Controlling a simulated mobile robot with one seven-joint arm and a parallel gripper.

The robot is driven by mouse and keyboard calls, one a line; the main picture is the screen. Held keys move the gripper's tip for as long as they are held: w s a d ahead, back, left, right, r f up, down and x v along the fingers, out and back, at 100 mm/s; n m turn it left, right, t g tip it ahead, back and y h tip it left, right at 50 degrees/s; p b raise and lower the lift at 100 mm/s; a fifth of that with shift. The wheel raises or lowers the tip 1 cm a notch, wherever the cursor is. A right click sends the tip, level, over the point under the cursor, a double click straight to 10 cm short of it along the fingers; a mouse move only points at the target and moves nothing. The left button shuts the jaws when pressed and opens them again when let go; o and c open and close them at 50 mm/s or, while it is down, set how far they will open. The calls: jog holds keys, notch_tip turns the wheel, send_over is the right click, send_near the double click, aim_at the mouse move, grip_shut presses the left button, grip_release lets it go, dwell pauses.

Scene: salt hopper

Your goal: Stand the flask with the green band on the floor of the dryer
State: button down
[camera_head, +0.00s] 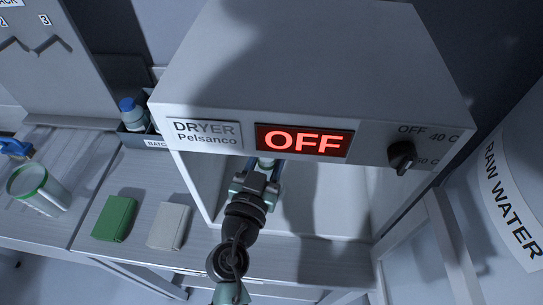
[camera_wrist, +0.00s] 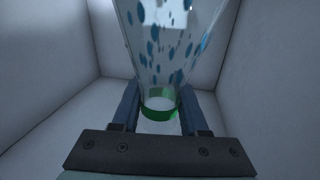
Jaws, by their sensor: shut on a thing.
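The dryer (camera_head: 300,60) is a pale box with a red OFF display and an open front. My gripper (camera_head: 262,172) reaches into its opening in the head view. In the wrist view my gripper (camera_wrist: 160,115) is shut on the clear flask with the green band (camera_wrist: 160,104), with a finger on each side of its neck. Blue flecks show in the wide part of the flask. White inner walls of the dryer (camera_wrist: 245,70) surround it. The flask is mostly hidden in the head view. I cannot tell whether its bottom touches the dryer floor.
A green-rimmed clear beaker (camera_head: 38,190), a green block (camera_head: 115,218) and a pale block (camera_head: 169,226) stand on the bench at left. A blue-capped bottle (camera_head: 132,113) is in a dark tray beside the dryer. A raw water tank (camera_head: 515,190) stands at right.

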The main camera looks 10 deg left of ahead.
notch_tip(320, 180, down, 4)
jog(key=shift+r+b, duration=0.2)
jog(key=shift+b, duration=0.1)
jog(key=shift+w+f, duration=0.15)
jog(key=shift+w, duration=0.05)
jog(key=shift+c, duration=2.2)
grip_release()
jog(key=shift+f, duration=0.1)
jog(key=shift+s+a, duration=0.1)
jog(key=shift+s, duration=0.15)
jog(key=s+a+b, duration=0.2)
jog(key=s+b, duration=0.2)
jog(key=s, duration=0.7)
jog(key=shift+s+b, duration=0.2)
jog(key=shift+b, duration=0.1)
